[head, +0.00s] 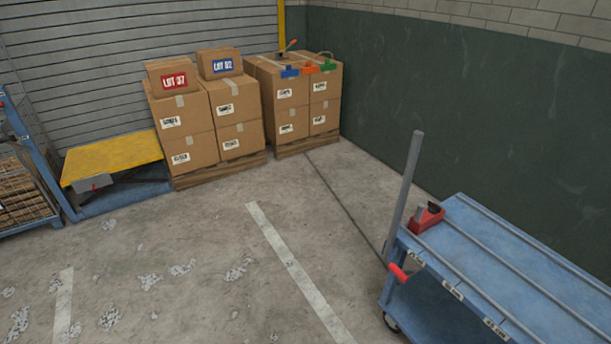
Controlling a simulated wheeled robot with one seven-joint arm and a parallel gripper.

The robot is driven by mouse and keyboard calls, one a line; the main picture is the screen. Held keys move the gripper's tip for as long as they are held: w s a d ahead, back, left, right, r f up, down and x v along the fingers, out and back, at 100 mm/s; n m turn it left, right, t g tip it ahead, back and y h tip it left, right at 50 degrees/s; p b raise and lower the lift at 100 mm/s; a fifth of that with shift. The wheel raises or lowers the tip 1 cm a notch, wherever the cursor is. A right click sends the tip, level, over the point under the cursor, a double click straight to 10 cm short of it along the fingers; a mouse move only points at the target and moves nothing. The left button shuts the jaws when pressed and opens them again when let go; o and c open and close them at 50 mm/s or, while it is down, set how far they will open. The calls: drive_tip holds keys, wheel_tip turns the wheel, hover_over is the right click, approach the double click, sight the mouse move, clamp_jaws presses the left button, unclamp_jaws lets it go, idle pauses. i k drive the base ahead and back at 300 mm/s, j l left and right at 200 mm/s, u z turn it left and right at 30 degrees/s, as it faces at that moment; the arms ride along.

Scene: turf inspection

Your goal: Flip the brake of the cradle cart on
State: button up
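A blue cart (500,262), which looks like the cradle cart, stands at the lower right and is cut off by the right and bottom edges. A red block with a black top (428,217) sits on the deck near the post. A dark caster (391,322) shows under the left corner. My gripper is not in view.
Stacked cartons (195,135) on a pallet stand at the back, with a second carton stack (290,105) beside them. A yellow-topped lift table (110,158) and a blue rack (30,150) are at left. A green wall (450,100) runs behind the cart.

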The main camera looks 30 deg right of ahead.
sight(402, 275)
drive_tip(key=z, duration=0.95)
drive_tip(key=k+j+z, duration=0.2)
drive_tip(key=z, duration=0.25)
drive_tip(key=k+j+z, duration=0.15)
drive_tip(key=z, duration=0.3)
drive_tip(key=k+l, duration=0.05)
drive_tip(key=k, duration=0.05)
